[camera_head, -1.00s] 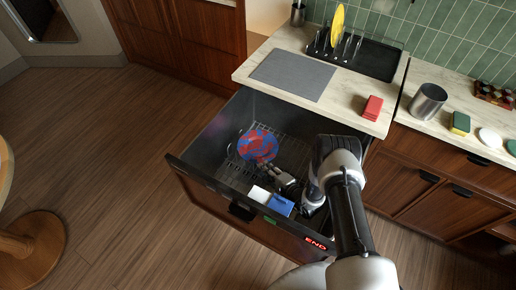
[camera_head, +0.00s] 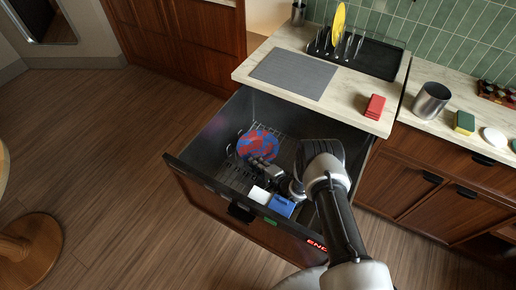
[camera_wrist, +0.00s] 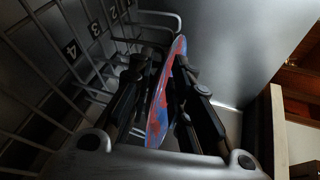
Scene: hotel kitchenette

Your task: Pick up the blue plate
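The blue plate (camera_head: 258,146), mottled with red, stands in the wire rack of the pulled-out dishwasher drawer. In the wrist view the plate (camera_wrist: 162,98) is seen nearly edge-on, between the two black fingers of my gripper (camera_wrist: 164,68). The fingers lie one on each side of it and look open around it, with slight gaps; contact at the tips is hard to tell. In the head view my gripper (camera_head: 262,166) reaches the plate's lower front part and hides a little of it.
A white block (camera_head: 259,194) and a blue box (camera_head: 282,206) are near the drawer's front wall (camera_head: 215,186). Wire tines (camera_wrist: 60,50) rise left of my gripper. The counter holds a yellow plate (camera_head: 338,25) in a black rack, a grey mat (camera_head: 293,73), a red sponge (camera_head: 374,106) and a metal cup (camera_head: 431,100).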

